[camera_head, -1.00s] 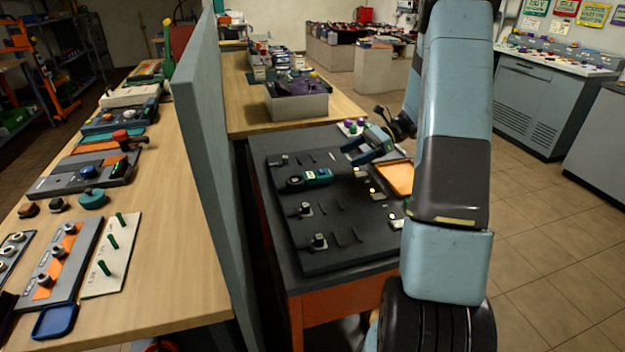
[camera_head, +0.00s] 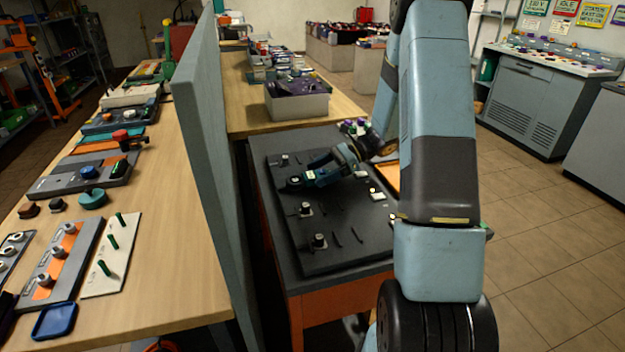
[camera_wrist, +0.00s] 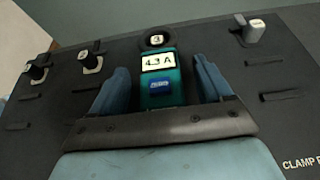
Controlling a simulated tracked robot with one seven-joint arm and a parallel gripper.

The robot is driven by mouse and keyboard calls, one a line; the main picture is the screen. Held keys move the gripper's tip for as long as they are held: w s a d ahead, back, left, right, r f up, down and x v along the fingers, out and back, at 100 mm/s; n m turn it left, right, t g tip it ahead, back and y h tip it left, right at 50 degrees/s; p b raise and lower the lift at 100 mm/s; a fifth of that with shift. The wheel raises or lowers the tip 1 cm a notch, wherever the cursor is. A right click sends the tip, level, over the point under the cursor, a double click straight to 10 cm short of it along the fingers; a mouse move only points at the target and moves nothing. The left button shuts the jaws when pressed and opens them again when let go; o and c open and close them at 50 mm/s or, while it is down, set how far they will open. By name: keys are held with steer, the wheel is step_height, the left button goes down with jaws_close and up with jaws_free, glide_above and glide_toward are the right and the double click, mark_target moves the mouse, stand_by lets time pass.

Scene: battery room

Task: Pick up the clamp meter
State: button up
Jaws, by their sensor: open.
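The clamp meter (camera_head: 310,177) is a teal and black tool lying on the dark sloped panel (camera_head: 285,235). In the wrist view the clamp meter (camera_wrist: 160,82) shows a lit "4.3 A" display, a blue button and a round black end marked 3. My gripper (camera_head: 322,167) is down at the meter in the head view. In the wrist view the two blue fingers of my gripper (camera_wrist: 162,82) stand open on either side of the meter's body, with dark gaps showing between. The meter's near end is hidden by my gripper.
The panel also carries several posts with pale caps, one being a knob (camera_wrist: 254,32) to the right of the meter. An orange tray (camera_head: 392,175) lies behind my arm. A grey bin (camera_head: 297,106) stands beyond. A tall grey partition (camera_head: 205,150) rises on the left.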

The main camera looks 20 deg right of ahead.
steer(key=shift+x, duration=1.15)
steer(key=shift+c, duration=0.2)
steer(key=c, duration=1.3)
